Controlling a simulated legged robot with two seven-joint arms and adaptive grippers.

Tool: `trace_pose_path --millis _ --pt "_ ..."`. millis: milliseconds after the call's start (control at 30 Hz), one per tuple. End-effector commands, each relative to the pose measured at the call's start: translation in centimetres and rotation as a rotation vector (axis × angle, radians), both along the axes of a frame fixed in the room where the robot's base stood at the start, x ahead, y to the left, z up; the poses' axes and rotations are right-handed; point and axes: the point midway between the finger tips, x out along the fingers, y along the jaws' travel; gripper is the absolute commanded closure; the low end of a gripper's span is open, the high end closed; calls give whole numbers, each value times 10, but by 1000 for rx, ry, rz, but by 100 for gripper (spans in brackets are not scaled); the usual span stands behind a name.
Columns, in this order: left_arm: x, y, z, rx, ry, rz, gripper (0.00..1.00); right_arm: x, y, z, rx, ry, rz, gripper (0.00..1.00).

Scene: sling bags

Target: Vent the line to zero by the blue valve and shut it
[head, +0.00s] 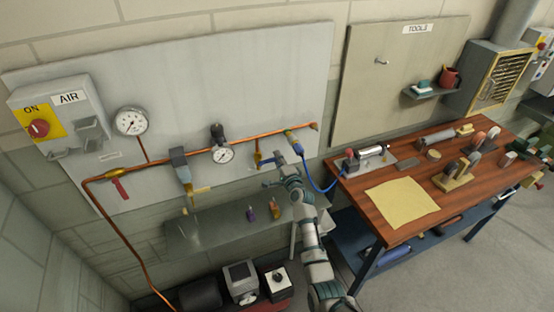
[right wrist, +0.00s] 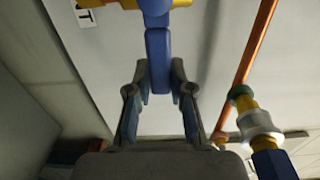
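The blue valve's lever (right wrist: 158,62) hangs from a yellow body (right wrist: 128,4) at the top of the right wrist view. My right gripper (right wrist: 158,78) is open, with its two fingers on either side of the lever and small gaps showing. In the head view the right gripper (head: 272,176) is at the wall panel, just below the blue valve (head: 257,158) on the copper line (head: 190,156), and partly covers it. A large gauge (head: 130,121) and a smaller gauge (head: 223,155) are on the line; their needles are too small to read. My left gripper is not in view.
A red-handled valve (head: 119,188) and the AIR switch box (head: 58,115) are at the left. A blue hose (head: 316,184) runs from the line's right end to the wooden bench (head: 405,222). A grey shelf (head: 205,238) with small bottles lies below the panel.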

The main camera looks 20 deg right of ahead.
Motion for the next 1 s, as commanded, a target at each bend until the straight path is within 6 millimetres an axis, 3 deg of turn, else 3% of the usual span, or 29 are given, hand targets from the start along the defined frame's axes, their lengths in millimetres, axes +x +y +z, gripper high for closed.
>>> trace_pose_path --millis 33,100,467,567,1000 --pt "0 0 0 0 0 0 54 -1 -2 -4 1 7 -2 66" --pt "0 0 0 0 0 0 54 -1 -1 -4 0 6 -1 54" --pt "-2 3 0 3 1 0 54 -5 1 -1 -3 2 1 54" --pt "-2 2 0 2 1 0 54 -17 1 -2 -2 2 2 54" --pt "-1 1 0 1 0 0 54 -104 -5 -5 -2 6 -1 54"
